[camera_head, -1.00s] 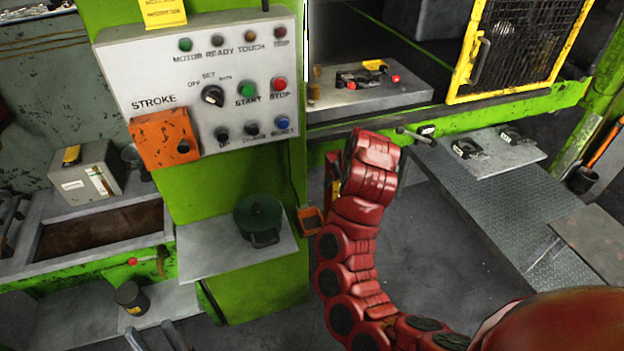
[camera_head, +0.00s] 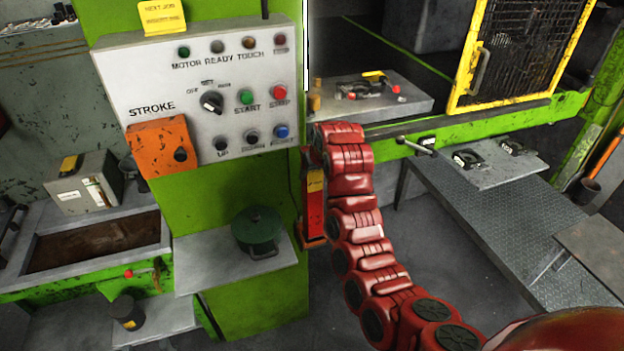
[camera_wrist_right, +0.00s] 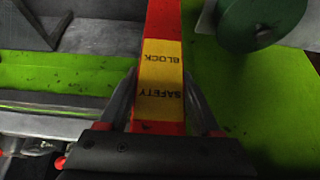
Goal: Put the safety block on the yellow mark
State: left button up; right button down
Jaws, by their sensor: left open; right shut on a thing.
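The safety block (camera_head: 314,208) is a long red bar with a yellow label. In the head view it hangs roughly upright beside the green press column, partly hidden behind my red right arm. My right gripper (camera_wrist_right: 160,88) is shut on it, one finger on each side of the yellow "SAFETY BLOCK" label in the right wrist view. The gripper itself is hidden behind the arm in the head view. My left gripper is out of view. I cannot make out a yellow mark with certainty.
The white control panel (camera_head: 140,75) and orange box (camera_head: 163,146) stand left of the arm. The yellow-framed mesh guard (camera_head: 466,62) and a grey plate (camera_head: 415,103) are behind.

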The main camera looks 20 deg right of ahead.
aim_at(312, 196)
jog(key=shift+w+a+f+p, duration=0.1)
jog(key=shift+w+f+p, duration=0.1)
jog(key=shift+f+p, duration=0.35)
jog(key=shift+w+a+f+p, duration=0.1)
jog(key=shift+w+f+p, duration=0.05)
jog(key=shift+f+p, duration=0.4)
jog(key=shift+f, duration=0.35)
jog(key=shift+c, duration=0.4)
grip_release()
